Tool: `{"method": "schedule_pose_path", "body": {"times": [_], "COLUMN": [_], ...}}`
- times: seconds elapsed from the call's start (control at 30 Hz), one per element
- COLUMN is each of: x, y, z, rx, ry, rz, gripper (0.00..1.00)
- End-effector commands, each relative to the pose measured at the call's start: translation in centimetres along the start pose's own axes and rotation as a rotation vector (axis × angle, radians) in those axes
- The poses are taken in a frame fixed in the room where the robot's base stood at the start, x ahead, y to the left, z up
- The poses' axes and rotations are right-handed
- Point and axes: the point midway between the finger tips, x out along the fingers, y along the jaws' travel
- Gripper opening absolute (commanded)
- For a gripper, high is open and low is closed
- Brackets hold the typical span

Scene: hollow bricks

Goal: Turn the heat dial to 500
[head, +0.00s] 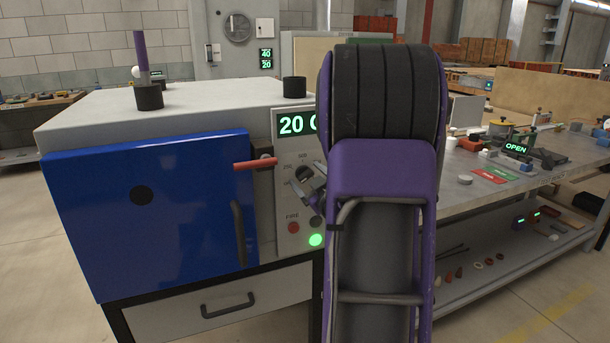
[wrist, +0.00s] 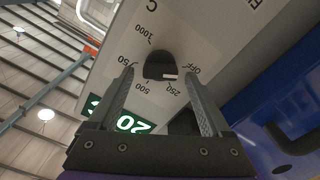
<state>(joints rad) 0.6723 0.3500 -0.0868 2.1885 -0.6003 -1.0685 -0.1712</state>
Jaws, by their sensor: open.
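The heat dial (wrist: 158,64) is a black round knob on the pale control panel (wrist: 190,30), ringed by OFF, 250, 500, 750 and 1000. Its white mark points toward the side between OFF and 250, nearer 250. My gripper (wrist: 158,74) is open, with one finger on either side of the dial in the wrist view; whether they touch it I cannot tell. In the head view the dial (head: 304,173) is partly covered by my gripper (head: 316,194). The panel display (head: 296,124) reads 20, its right end hidden by my arm.
The furnace's blue door (head: 150,215) looks shut, with a dark handle (head: 239,234) and red lever (head: 256,163) beside the panel. A red FIRE button (head: 293,228) and lit green lamp (head: 316,240) sit below the dial. A cluttered workbench (head: 510,200) stands right.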

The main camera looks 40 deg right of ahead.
Motion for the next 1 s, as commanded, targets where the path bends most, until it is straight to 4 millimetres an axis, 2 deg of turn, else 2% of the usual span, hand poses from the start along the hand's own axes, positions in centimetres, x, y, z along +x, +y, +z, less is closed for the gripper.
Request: {"method": "schedule_pose_path", "body": {"times": [0.17, 0.63, 1.0], "x": [0.0, 0.01, 0.03], "y": [0.0, 0.0, 0.04], "z": [0.02, 0.0, 0.02], "rx": [0.0, 0.0, 0.059], "ry": [0.0, 0.0, 0.0], "rz": [0.0, 0.0, 0.001], "gripper": [0.82, 0.0, 0.0]}}
